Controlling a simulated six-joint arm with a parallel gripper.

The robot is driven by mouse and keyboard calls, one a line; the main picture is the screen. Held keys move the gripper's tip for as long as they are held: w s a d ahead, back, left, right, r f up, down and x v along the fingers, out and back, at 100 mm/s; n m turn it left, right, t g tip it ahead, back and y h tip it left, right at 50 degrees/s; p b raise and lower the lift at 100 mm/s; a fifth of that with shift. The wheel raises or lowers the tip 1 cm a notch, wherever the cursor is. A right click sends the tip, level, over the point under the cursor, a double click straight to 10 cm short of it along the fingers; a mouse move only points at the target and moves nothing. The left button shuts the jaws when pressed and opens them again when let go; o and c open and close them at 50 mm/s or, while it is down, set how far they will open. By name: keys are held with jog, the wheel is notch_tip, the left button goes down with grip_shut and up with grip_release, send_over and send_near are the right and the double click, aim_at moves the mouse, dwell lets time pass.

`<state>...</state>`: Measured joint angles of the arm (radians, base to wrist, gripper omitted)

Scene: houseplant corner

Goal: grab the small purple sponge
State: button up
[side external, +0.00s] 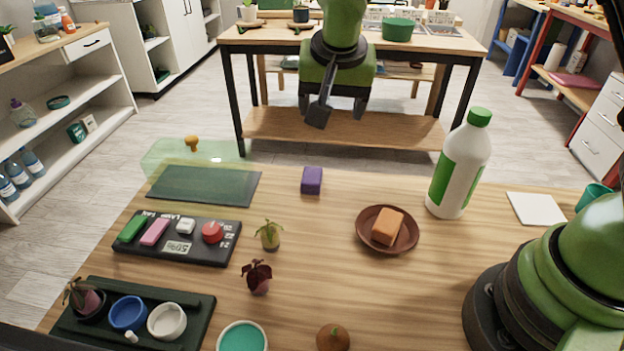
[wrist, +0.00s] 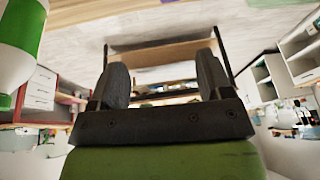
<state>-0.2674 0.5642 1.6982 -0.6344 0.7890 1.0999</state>
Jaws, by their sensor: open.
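The small purple sponge (side external: 312,181) is a little block on the wooden table, near its far edge and left of the brown saucer. My gripper (side external: 335,112) is raised beyond the far edge of the table, above and slightly right of the sponge in the side view. Its jaws are open and empty. In the wrist view, the two dark fingers of my gripper (wrist: 163,85) stand apart with nothing between them. The sponge does not show in the wrist view.
An orange block (side external: 388,226) lies on the brown saucer (side external: 410,240). A white-green bottle (side external: 460,165) stands right of it. A dark tray (side external: 170,250) with small items and a dark green mat (side external: 205,185) lie left. Small plants (side external: 268,235) stand nearer. Table around the sponge is clear.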

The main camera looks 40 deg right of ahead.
jog(key=h, duration=0.1)
send_near(312, 175)
jog(key=f, duration=0.2)
jog(key=w+f, duration=0.1)
jog(key=shift+w+d+f+m, duration=0.1)
jog(key=shift+d+f+m, duration=0.05)
jog(key=shift+d+m, duration=0.2)
jog(key=x, duration=0.5)
jog(key=shift+w+d+f, duration=0.1)
jog(key=shift+d+f, duration=0.2)
jog(key=shift+c, duration=0.2)
jog(key=c, duration=1)
